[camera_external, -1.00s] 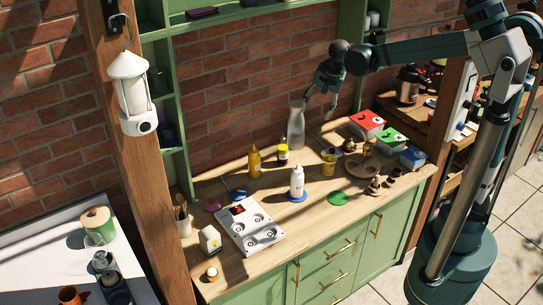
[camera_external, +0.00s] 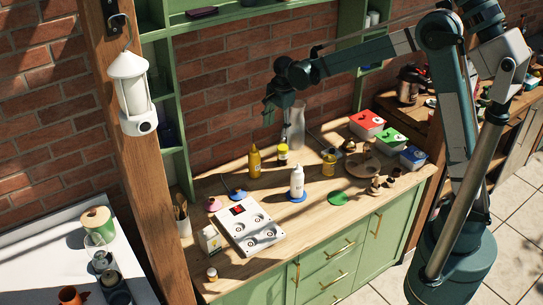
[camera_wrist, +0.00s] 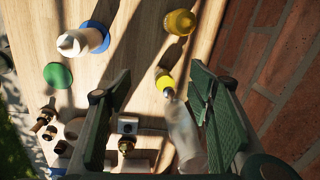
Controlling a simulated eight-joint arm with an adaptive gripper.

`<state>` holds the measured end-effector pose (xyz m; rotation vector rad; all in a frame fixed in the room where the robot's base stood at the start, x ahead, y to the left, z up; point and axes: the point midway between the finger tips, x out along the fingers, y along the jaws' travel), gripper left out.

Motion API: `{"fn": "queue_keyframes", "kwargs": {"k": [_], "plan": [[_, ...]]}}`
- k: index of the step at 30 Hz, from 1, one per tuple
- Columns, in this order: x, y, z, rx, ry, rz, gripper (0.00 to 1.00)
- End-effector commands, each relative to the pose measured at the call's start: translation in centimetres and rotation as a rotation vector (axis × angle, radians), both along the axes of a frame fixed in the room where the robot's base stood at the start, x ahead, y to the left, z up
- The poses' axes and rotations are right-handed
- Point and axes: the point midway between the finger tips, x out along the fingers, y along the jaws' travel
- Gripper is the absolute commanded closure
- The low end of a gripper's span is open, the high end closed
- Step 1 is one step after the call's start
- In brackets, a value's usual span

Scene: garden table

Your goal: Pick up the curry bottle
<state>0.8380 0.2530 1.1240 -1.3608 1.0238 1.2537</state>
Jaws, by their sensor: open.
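No label can be read, so I cannot tell for sure which bottle is the curry. A small yellow bottle with a dark band (camera_external: 283,154) stands upright near the back of the counter; in the wrist view a yellow-capped small bottle (camera_wrist: 165,83) appears between my fingers' lines, beyond the tips. A taller yellow squeeze bottle (camera_external: 255,162) stands left of it and also shows in the wrist view (camera_wrist: 180,22). A yellow jar (camera_external: 329,163) stands to the right. My gripper (camera_external: 268,117) is open and empty, above the small bottle and the squeeze bottle, touching neither.
A tall clear glass bottle (camera_external: 296,125) stands close behind the small bottle, showing near my right finger in the wrist view (camera_wrist: 185,135). A white bottle (camera_external: 297,180) stands in front on a blue disc. The brick wall (camera_external: 235,95) is close behind. A white hob (camera_external: 250,225) lies front left.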

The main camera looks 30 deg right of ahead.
Motion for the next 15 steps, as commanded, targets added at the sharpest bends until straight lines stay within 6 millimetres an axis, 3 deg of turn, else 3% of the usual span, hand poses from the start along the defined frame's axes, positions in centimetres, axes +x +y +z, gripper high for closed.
{"fn": "queue_keyframes", "kwargs": {"k": [15], "plan": [[4.4, 6.5, -8.8, -0.008, 0.089, -0.241, 0.48]]}}
